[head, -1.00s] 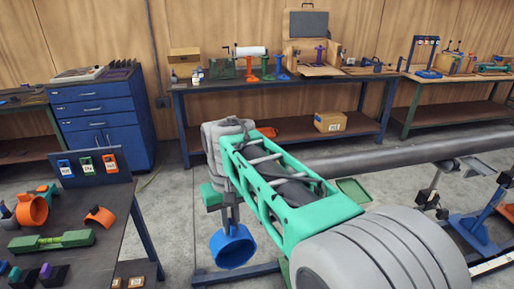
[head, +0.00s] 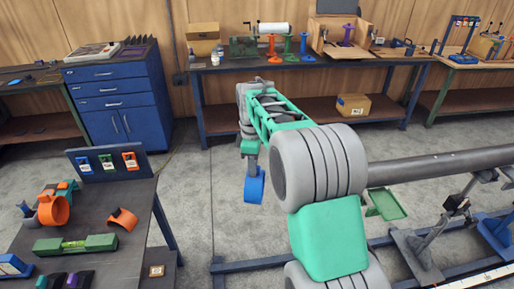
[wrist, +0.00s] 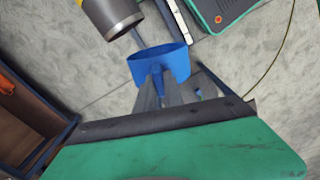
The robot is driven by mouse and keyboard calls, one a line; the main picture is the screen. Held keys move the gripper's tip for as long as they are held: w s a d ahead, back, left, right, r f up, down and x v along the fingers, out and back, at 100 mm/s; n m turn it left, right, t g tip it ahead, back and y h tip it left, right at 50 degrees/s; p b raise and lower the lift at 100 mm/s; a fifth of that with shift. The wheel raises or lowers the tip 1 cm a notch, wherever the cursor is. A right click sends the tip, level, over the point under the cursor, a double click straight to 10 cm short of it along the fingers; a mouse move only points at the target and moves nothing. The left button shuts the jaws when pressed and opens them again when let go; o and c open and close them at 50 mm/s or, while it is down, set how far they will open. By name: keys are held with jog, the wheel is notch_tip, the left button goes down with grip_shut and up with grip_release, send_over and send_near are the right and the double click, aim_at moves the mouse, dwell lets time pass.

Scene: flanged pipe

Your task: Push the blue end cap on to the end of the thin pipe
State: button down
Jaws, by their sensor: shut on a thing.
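The blue end cap (head: 254,187) hangs below my gripper (head: 250,160) in the head view. In the wrist view the cap (wrist: 158,62) sits at the tips of my gripper (wrist: 167,88), which is shut on it. A grey pipe end (wrist: 124,26) with a yellow band behind it is at the top of the wrist view, left of the cap. Floor shows between them, so cap and pipe look apart. In the head view the long grey pipe (head: 440,165) runs off to the right, and my arm hides its left end.
A green tray (head: 386,204) lies below the pipe. Pipe stands (head: 415,250) on a blue floor frame are at right.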

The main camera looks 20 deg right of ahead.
aim_at(261, 172)
jog(key=w+d+n, duration=0.1)
jog(key=w+d+n+p, duration=0.1)
jog(key=n, duration=0.1)
jog(key=shift+w+f, duration=0.1)
jog(key=shift+w, duration=0.15)
jog(key=shift+w+d+f+n, duration=0.1)
jog(key=shift+d+f+n, duration=0.1)
jog(key=shift+n, duration=0.1)
jog(key=shift+d+f+b, duration=0.25)
jog(key=shift+f+b, duration=0.35)
jog(key=shift+f, duration=0.25)
jog(key=shift+d+f+b, duration=0.2)
jog(key=shift+f+b, duration=0.45)
jog(key=shift+f, duration=0.15)
jog(key=shift+d+f+b, duration=0.25)
jog(key=shift+f+b, duration=0.35)
jog(key=shift+f, duration=0.25)
jog(key=shift+s+d, duration=0.35)
jog(key=shift+d, duration=0.55)
jog(key=shift+s+d+p, duration=0.15)
jog(key=shift+s+d, duration=0.05)
jog(key=shift+d, duration=0.75)
jog(key=shift+s+d+p, duration=0.15)
jog(key=shift+d+p, duration=0.05)
jog(key=shift+d, duration=0.7)
jog(key=shift+s+d+p, duration=0.15)
jog(key=shift+s+d, duration=0.05)
jog(key=shift+d, duration=0.75)
jog(key=c, duration=1.4)
grip_release()
